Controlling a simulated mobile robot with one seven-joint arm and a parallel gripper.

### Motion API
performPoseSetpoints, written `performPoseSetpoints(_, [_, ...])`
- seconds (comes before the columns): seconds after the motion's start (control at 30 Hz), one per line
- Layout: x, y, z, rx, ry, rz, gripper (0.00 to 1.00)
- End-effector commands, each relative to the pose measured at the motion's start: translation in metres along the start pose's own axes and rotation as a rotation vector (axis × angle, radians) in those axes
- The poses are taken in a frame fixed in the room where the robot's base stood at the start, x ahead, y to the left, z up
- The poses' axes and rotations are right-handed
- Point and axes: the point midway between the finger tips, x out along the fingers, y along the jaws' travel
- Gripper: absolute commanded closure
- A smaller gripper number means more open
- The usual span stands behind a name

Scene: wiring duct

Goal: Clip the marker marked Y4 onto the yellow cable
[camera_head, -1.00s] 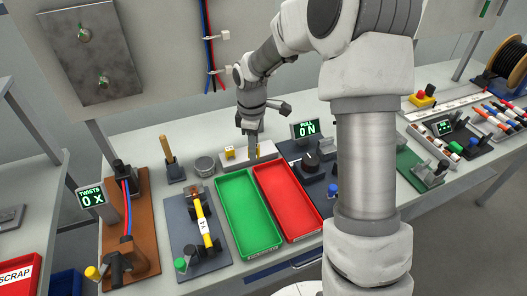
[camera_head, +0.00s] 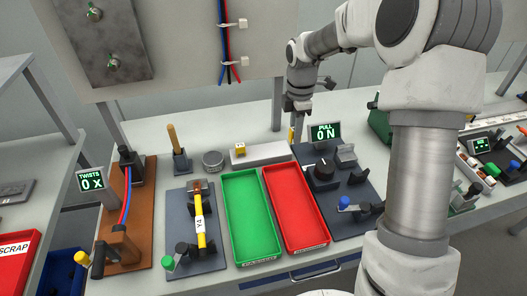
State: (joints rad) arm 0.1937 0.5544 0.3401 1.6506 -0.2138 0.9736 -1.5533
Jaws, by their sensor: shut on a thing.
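The yellow cable (camera_head: 202,213) lies lengthwise in a dark fixture left of the green tray. A white label reading Y4 (camera_head: 200,230) sits on it. My gripper (camera_head: 294,131) is at the back, above the right end of a pale marker rail (camera_head: 270,154). It is shut on a small yellow piece (camera_head: 291,135), which looks like a marker; any lettering on it is too small to read. Another small yellow marker (camera_head: 240,150) stands at the left end of the rail, its print unreadable.
A green tray (camera_head: 227,185) and a red tray (camera_head: 312,249) lie between the cable fixture and a dark pull tester (camera_head: 345,222) with a screen. Left of the fixture stands a brown twisting board (camera_head: 131,186). A wooden-handled tool (camera_head: 173,138) stands behind the fixture.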

Motion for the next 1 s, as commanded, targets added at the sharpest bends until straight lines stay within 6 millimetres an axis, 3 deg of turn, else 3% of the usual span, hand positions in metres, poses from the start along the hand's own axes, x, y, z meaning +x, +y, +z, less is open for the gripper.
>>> performPoseSetpoints(0.27, [0.005,0.006,-0.006,-0.001,0.001,-0.001,1.0])
performPoseSetpoints(0.7, [0.059,0.073,-0.066,0.0,0.0,-0.002,1.0])
performPoseSetpoints(1.0, [0.075,0.087,-0.078,0.003,-0.001,-0.001,1.0])
